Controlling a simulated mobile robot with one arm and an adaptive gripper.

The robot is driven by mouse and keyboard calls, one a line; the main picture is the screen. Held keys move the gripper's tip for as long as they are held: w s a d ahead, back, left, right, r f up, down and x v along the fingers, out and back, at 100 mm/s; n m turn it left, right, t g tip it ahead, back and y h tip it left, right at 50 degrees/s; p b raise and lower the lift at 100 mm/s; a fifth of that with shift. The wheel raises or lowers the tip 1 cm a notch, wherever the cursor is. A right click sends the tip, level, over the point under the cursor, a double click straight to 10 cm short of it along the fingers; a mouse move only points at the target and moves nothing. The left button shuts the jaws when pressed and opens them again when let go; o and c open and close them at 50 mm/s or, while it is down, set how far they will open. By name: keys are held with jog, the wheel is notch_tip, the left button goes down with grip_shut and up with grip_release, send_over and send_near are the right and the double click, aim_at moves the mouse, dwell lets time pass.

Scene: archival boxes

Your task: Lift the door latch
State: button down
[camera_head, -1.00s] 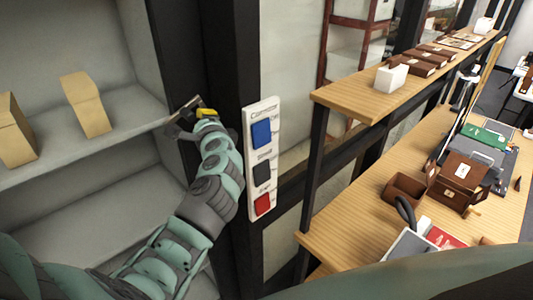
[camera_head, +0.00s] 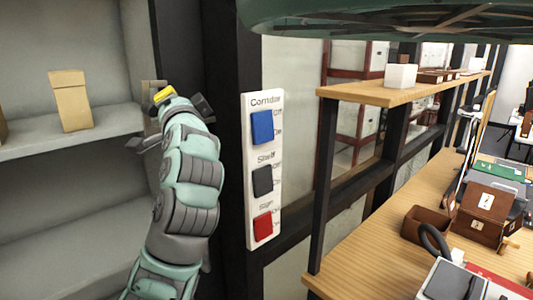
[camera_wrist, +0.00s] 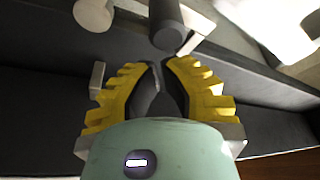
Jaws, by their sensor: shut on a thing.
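My gripper (camera_head: 164,97) is at the dark door post beside the shelves, its yellow finger pads partly visible. A small greyish-brown plate (camera_head: 150,86), apparently part of the door latch, shows just behind it. In the wrist view, my gripper (camera_wrist: 160,70) has its two yellow ridged fingers drawn together, with dark material between them. A dark round-ended cylinder (camera_wrist: 167,38), apparently the latch handle, stands at the fingertips, with a pale bar beside it. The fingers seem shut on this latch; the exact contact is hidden.
A switch panel (camera_head: 264,170) with blue, black and red switches is close right of my arm. Shelves with a tan box (camera_head: 70,100) are at left. A wooden counter (camera_head: 350,250) and upper shelf (camera_head: 400,91) extend at right. A pale round knob (camera_wrist: 93,14) shows in the wrist view.

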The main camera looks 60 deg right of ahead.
jog(key=shift+w+a+n+t+b, duration=0.1)
jog(key=shift+a+n+t+b, duration=0.4)
jog(key=shift+n+b, duration=0.95)
jog(key=shift+r+m, duration=0.1)
jog(key=shift+m, duration=0.15)
jog(key=shift+a, duration=0.1)
